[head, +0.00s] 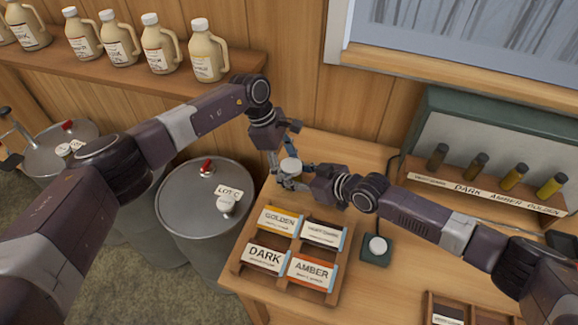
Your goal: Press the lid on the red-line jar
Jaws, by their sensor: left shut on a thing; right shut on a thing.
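A small jar with a pale round lid (291,165) is at the back left part of the wooden table, between my two grippers. The jar's body is mostly hidden by the fingers, and no red line can be made out. My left gripper (283,158) comes down from above and behind and is shut at the lid. My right gripper (294,180) reaches in from the right, lower down, and is shut around the jar. Whether the lid sits fully down on the jar is too small to tell.
A wooden rack (283,247) with Golden, Dark and Amber cards stands in front. A button box (376,250) is right of it. A sample-vial stand (490,185) is at the back right. A grey drum (206,197) stands left of the table. Jugs (207,50) line a wall shelf.

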